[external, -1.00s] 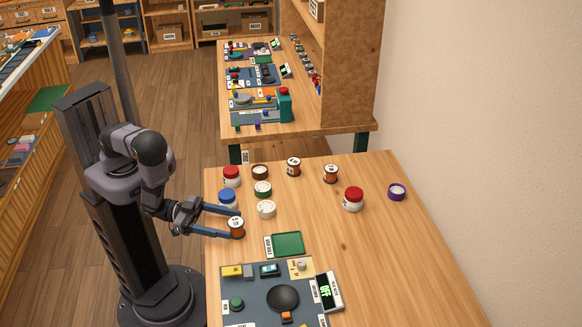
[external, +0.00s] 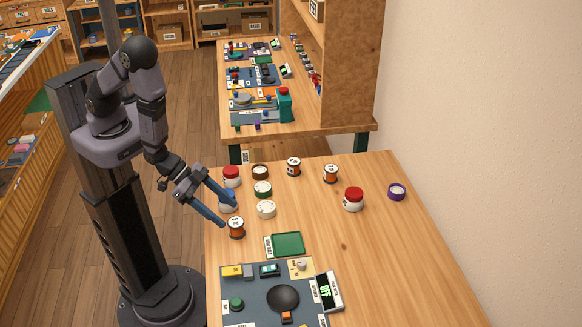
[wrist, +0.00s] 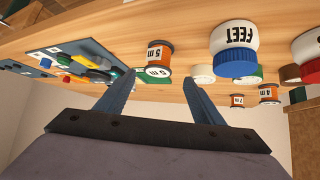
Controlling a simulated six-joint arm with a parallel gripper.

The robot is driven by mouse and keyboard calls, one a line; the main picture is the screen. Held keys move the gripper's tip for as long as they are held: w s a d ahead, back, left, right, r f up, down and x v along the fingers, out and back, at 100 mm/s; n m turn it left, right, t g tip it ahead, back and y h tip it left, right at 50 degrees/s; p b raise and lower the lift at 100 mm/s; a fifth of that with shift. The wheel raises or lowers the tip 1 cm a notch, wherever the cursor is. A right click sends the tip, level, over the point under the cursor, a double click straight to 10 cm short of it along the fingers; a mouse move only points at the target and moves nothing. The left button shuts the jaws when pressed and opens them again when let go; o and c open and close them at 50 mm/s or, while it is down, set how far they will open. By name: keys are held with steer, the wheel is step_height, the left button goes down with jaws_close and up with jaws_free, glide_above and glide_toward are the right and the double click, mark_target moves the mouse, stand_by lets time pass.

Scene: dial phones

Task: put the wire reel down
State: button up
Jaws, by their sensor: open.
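The wire reel (external: 236,228), dark orange with a pale labelled top, stands upright near the left edge of the wooden table in the external view. It also shows in the wrist view (wrist: 159,56), with a white label reading "5 m". My gripper (external: 229,213) is open and empty, tilted down above and behind the reel. In the wrist view, the fingers of my gripper (wrist: 160,78) are spread wide, with nothing held between them. In the external view one finger partly hides the blue-lidded jar, and the other finger's tip is close to the reel; I cannot tell whether they touch.
Two similar reels (external: 293,167) (external: 330,173) stand farther back. A red-lidded jar (external: 231,176), a white round container (external: 266,209) and a green one (external: 263,189) stand close by. A green tray (external: 287,244) lies in front, beside the dark panel (external: 255,300). The table's right side is mostly clear.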

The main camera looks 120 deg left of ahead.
mark_target(230, 221)
steer(key=shift+s+d+r+g, duration=0.15)
steer(key=shift+s+g, duration=0.15)
steer(key=shift+f, duration=0.2)
steer(key=shift+b+x, duration=0.4)
steer(key=shift+x, duration=0.6)
steer(key=shift+w, duration=0.1)
steer(key=shift+d+f+p+x, duration=0.1)
steer(key=shift+p+x, duration=0.45)
steer(key=shift+x, duration=0.7)
steer(key=shift+d+f+p+x, duration=0.1)
steer(key=shift+p+x, duration=0.45)
steer(key=shift+x, duration=0.7)
steer(key=shift+c, duration=0.3)
